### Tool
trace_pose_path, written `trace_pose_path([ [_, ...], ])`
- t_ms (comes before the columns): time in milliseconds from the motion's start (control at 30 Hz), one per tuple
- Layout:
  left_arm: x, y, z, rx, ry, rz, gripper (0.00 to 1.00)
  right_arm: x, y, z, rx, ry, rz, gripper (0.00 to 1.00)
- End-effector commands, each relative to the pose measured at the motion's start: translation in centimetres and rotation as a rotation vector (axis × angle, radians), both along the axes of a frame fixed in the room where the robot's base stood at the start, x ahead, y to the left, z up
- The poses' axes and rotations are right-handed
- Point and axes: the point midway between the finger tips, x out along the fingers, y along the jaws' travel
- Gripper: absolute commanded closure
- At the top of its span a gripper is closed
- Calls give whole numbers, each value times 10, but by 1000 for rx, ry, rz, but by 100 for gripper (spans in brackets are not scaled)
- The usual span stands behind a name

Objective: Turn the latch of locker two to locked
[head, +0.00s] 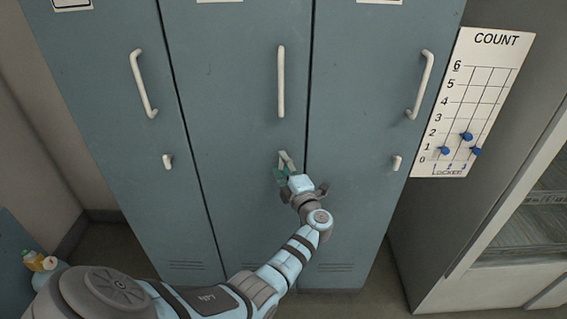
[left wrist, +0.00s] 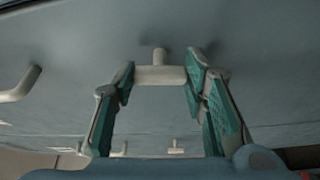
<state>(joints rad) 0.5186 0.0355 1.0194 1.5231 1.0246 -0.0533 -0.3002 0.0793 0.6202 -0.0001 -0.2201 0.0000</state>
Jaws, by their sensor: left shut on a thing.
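Locker two appears to be the middle (head: 245,110) of three grey-blue lockers; its number label is cut off at the top. Its small cream latch (head: 286,158) sits below the long door handle (head: 281,80) and looks slightly tilted in the head view. My left gripper (head: 284,169) reaches up to this latch from below. In the left wrist view the latch is a pale bar (left wrist: 160,75) on a short stem. The green-padded fingers of my left gripper (left wrist: 159,84) are shut on its two ends. My right gripper is not in view.
The left locker's latch (head: 167,161) and the right locker's latch (head: 397,162) stand near upright. A COUNT board (head: 480,90) with blue markers hangs at the right, beside a glass-fronted cabinet (head: 530,220). Small bottles (head: 35,261) stand at lower left.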

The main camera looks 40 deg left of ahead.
Motion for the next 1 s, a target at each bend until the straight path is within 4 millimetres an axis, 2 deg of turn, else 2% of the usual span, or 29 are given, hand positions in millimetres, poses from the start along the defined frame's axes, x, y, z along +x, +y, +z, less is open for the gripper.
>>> trace_pose_path([
  [300, 0, 0, 2, -100, -76, -2, 88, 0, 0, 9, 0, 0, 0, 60],
  [833, 1, 0, 1, -119, -90, -2, 88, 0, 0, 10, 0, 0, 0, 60],
  [867, 1, 0, 1, -118, -91, -2, 56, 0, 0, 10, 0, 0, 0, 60],
  [967, 0, 0, 1, -118, -91, -1, 40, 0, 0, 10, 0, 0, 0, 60],
  [1000, 0, 0, 1, -117, -90, -1, 40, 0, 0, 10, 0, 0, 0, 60],
])
